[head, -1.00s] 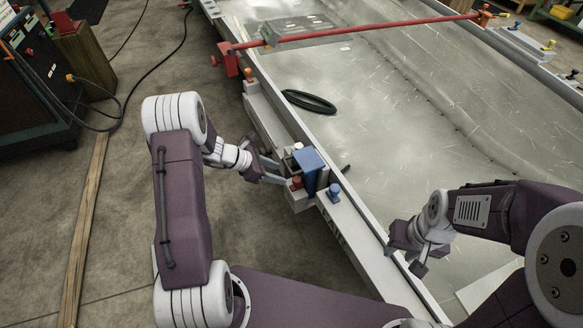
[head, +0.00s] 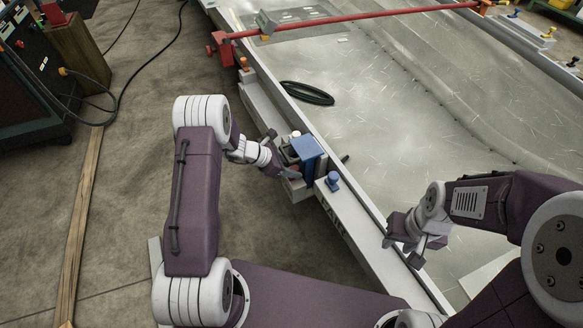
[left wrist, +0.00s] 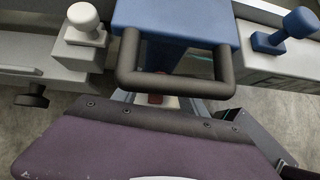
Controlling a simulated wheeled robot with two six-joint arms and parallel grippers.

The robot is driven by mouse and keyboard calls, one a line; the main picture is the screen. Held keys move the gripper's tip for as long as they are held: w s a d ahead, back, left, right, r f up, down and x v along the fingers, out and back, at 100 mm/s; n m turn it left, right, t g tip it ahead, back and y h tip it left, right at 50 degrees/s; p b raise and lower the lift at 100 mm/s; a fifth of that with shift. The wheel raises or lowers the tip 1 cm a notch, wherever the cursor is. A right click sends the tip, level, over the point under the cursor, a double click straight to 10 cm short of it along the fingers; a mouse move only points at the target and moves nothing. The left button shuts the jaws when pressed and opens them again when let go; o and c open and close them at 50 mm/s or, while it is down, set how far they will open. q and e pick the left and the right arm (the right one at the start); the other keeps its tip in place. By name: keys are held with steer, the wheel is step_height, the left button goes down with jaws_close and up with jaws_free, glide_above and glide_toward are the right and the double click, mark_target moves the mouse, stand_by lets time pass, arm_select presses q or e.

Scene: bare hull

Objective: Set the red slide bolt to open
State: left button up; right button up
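The red slide bolt (head: 293,172) shows only as a small red part at the near side of the blue block (head: 307,148) on the hull's edge rail. In the left wrist view a small red piece (left wrist: 155,98) lies below the block's black bar handle (left wrist: 176,86); the rest is hidden. My left gripper (head: 279,158) is close beside the red part, with its fingers apart; I cannot tell whether they touch it.
A blue knob (head: 333,180) stands on the rail right of the block, and a white knob (left wrist: 83,20) left of it. A black ring (head: 307,93) lies on the hull panel. A red bar (head: 350,19) spans the far part.

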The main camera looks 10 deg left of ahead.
arm_select(q)
jaws_close()
stand_by(1.3)
